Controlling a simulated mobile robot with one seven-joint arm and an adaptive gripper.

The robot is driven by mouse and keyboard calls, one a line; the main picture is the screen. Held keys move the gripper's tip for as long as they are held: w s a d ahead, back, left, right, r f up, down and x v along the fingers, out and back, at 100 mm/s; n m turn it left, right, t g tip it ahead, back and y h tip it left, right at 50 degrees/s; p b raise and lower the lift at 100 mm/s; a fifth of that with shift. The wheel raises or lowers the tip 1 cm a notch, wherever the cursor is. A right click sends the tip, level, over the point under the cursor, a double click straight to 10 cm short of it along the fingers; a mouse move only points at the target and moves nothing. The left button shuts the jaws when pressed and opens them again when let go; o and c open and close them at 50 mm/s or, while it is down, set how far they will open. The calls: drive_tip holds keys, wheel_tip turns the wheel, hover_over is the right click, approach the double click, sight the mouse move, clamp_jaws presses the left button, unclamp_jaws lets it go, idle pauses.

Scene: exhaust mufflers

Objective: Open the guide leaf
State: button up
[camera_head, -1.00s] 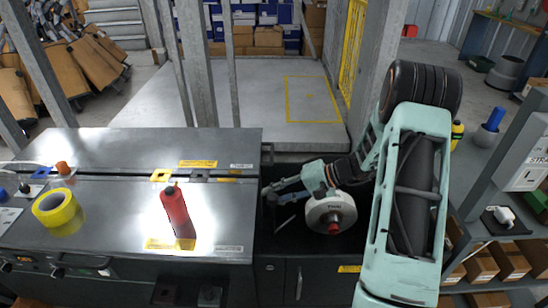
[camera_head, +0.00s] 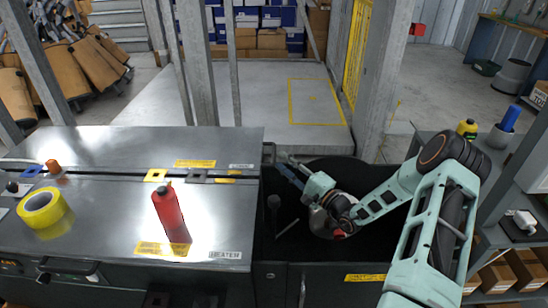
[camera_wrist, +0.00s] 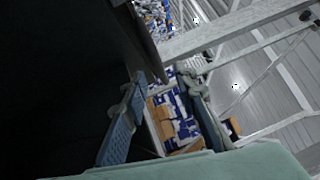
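I cannot pick out the guide leaf with certainty. A small grey upright block (camera_head: 268,153) stands at the back right corner of the steel bench, at the left edge of a dark recess. My gripper (camera_head: 281,164) points left toward this block, over the back left of the recess; I cannot tell whether they touch. In the wrist view my gripper (camera_wrist: 162,77) has its two blue-padded fingers spread apart, with nothing visibly held between them. A dark panel (camera_wrist: 105,35) with a thin metal edge fills the upper left there, close to the left finger.
The steel bench (camera_head: 110,145) carries a red bottle (camera_head: 169,209) and a yellow tape roll (camera_head: 45,208). A white round part (camera_head: 320,222) in the recess is partly hidden by my arm. Grey posts (camera_head: 198,60) rise behind the bench. A shelf unit stands right.

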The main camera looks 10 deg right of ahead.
sight(274, 153)
drive_tip(key=x, duration=0.5)
drive_tip(key=shift+b, duration=0.4)
clamp_jaws()
